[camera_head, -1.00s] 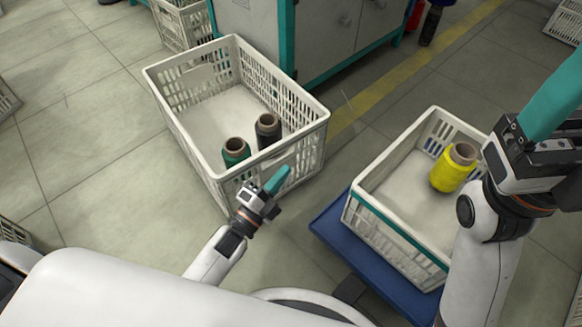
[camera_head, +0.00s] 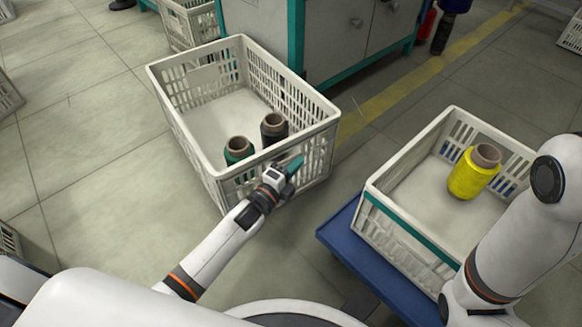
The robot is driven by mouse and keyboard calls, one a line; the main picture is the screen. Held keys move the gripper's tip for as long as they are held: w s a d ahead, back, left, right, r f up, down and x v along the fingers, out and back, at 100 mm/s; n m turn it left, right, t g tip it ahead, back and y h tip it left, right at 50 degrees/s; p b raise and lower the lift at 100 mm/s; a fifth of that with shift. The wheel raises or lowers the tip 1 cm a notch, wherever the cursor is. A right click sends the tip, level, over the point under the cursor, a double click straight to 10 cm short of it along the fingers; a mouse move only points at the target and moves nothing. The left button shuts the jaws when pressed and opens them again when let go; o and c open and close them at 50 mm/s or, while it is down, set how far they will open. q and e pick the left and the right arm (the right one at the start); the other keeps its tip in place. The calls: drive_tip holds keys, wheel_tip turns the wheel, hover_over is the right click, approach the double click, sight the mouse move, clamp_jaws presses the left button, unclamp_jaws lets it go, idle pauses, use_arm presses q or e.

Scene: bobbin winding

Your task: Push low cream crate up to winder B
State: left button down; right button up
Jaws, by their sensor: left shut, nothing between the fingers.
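The low cream crate (camera_head: 212,182) stands on the floor left of centre, close to the teal-edged grey cabinet of a machine (camera_head: 345,38). Inside it a green bobbin (camera_head: 238,151) and a dark bobbin (camera_head: 274,128) stand near its near end. My left gripper (camera_head: 296,164) is shut and empty, at the near wall of the crate; whether it touches the wall is hard to tell. My right arm reaches in at the right edge; its gripper is out of the frame. No label naming winder B is readable.
A second cream crate (camera_head: 402,242) with a teal stripe sits on a blue platform (camera_head: 342,232) at the right and holds a yellow bobbin (camera_head: 474,172). Another crate (camera_head: 190,22) stands behind, left of the cabinet.

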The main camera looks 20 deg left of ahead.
sight(281, 159)
use_arm(q)
drive_tip(key=shift+w+a, duration=0.5)
drive_tip(key=shift+a, duration=0.2)
drive_tip(key=shift+w+a, duration=0.45)
drive_tip(key=shift+a, duration=0.2)
drive_tip(key=shift+w+a, duration=0.4)
drive_tip(key=shift+a, duration=0.2)
drive_tip(key=shift+s+d, duration=0.1)
